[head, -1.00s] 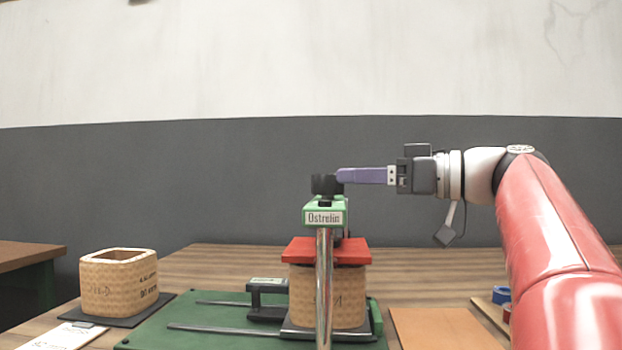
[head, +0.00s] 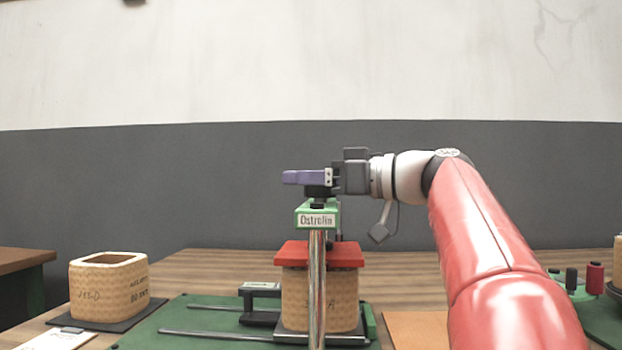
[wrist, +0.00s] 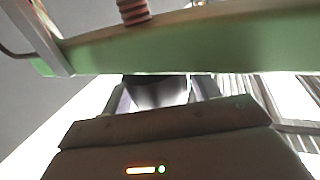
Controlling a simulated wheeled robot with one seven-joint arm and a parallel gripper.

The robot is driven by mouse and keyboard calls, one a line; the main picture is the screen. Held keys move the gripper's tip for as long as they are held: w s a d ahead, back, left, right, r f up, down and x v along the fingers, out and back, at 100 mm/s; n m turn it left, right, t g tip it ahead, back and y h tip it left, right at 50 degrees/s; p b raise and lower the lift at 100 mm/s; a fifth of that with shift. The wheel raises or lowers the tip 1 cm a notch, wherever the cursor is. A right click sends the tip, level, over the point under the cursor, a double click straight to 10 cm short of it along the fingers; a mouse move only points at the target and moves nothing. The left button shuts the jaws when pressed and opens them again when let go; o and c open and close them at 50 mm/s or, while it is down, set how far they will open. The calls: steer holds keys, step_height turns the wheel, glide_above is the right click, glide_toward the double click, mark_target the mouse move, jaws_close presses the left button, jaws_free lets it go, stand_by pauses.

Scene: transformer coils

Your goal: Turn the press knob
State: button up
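The press has a green head (head: 317,208) labelled "Ostrolin" and a black knob (head: 318,191) on top. A wood-patterned coil (head: 308,298) stands in the press under its red plate (head: 318,254). My gripper (head: 290,177) lies level at the knob, its purple fingers reaching left past it; the upper part of the knob is hidden. In the wrist view, a finger shows on each side of a dark grey rounded shape, likely the knob (wrist: 157,92), below the green head (wrist: 190,45). I cannot tell whether the fingers touch it.
A second coil (head: 108,288) stands on a dark mat at the left. The press's green base (head: 190,322) covers the middle of the table. A brown board (head: 415,325) lies right of it, and spools (head: 594,278) stand at the far right.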

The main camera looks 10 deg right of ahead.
steer(key=c, duration=0.8)
steer(key=shift+o, duration=0.2)
steer(key=shift+r+p, duration=0.1)
steer(key=shift+p, duration=0.45)
steer(key=shift+r+n+g+y+p, duration=0.15)
steer(key=shift+n+g+y+p, duration=0.55)
steer(key=shift+g+p, duration=0.25)
steer(key=n+g+p, duration=0.1)
steer(key=n+g+y+p, duration=0.1)
steer(key=g+p, duration=0.1)
steer(key=shift+s+r+n+g+y, duration=0.1)
steer(key=shift+s+n+g+y, duration=0.1)
steer(key=shift+n+g+y, duration=0.1)
steer(key=n+g+p, duration=0.2)
steer(key=g, duration=0.1)
steer(key=n+g, duration=0.1)
steer(key=g, duration=0.1)
steer(key=shift+s+f+y+p, duration=0.25)
steer(key=shift+y+p, duration=0.15)
steer(key=shift+s+f+n+g+h, duration=0.1)
steer(key=shift+s+n+g+h, duration=0.05)
steer(key=shift+n+g, duration=0.9)
steer(key=shift+s+n+g+h, duration=0.15)
steer(key=shift+n+g, duration=0.5)
steer(key=shift+g, duration=0.75)
steer(key=shift+a+n+g, duration=0.1)
steer(key=shift+n+g, duration=0.3)
steer(key=shift+g, duration=0.2)
